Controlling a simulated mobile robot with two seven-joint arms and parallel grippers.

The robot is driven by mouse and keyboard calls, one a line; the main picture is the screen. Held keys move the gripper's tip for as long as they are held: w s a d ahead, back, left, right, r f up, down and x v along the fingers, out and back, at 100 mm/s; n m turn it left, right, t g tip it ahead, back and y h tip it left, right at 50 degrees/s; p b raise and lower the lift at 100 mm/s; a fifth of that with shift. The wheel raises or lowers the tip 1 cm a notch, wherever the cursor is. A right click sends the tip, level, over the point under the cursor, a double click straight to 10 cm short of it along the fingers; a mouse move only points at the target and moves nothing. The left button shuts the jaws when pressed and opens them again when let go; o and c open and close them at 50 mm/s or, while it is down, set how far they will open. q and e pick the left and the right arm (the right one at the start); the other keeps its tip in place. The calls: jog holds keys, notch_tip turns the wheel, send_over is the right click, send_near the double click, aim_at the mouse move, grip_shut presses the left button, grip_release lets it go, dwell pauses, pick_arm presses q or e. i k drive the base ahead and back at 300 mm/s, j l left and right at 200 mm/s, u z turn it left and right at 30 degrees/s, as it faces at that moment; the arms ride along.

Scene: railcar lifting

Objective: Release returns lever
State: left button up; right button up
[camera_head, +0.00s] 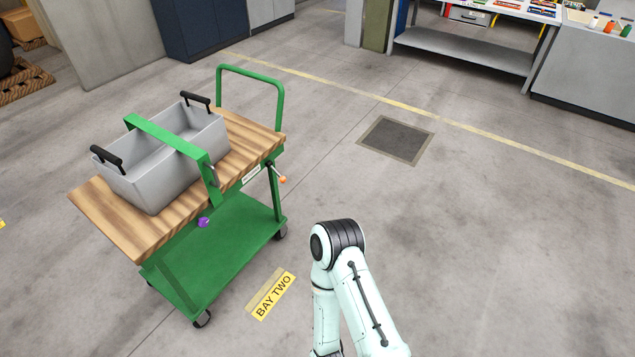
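A lever with an orange tip (283,179) sticks out from the right side of the green cart (220,258), just under its wooden top. A small white label (251,174) is beside it on the cart's edge, too small to read. A grey bin (150,184) with two black handles stands on the wooden top (105,218). A green bar (160,135) crosses over the bin and comes down on its near right side. An arm link of mine shows at the bottom, apart from the cart. Neither gripper shows.
A small purple object (203,222) shows at the cart's near side. A yellow "BAY TWO" floor sign (271,296) lies beside the cart. A dark floor mat (395,139) lies farther back. Workbenches (465,48) stand at the back right.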

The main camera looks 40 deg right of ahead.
aim_at(269, 164)
jog(key=z, duration=1.2)
jog(key=i+u, duration=0.1)
jog(key=u, duration=0.3)
jog(key=l+u, duration=0.15)
jog(key=u, duration=0.3)
jog(key=i+l+u, duration=0.1)
jog(key=u, duration=0.3)
jog(key=l+u, duration=0.15)
jog(key=u, duration=0.3)
jog(key=l+u, duration=0.35)
jog(key=l, duration=0.15)
jog(key=i+l+u, duration=0.1)
jog(key=l+u, duration=0.25)
jog(key=l, duration=0.2)
jog(key=l+u, duration=0.15)
jog(key=l, duration=0.35)
jog(key=k+l+u, duration=0.15)
jog(key=l, duration=0.4)
jog(key=k+l, duration=0.1)
jog(key=l, duration=0.35)
jog(key=k+l, duration=0.1)
jog(key=l, duration=0.8)
jog(key=k+l, duration=0.15)
jog(key=l, duration=0.3)
jog(key=l+u, duration=0.05)
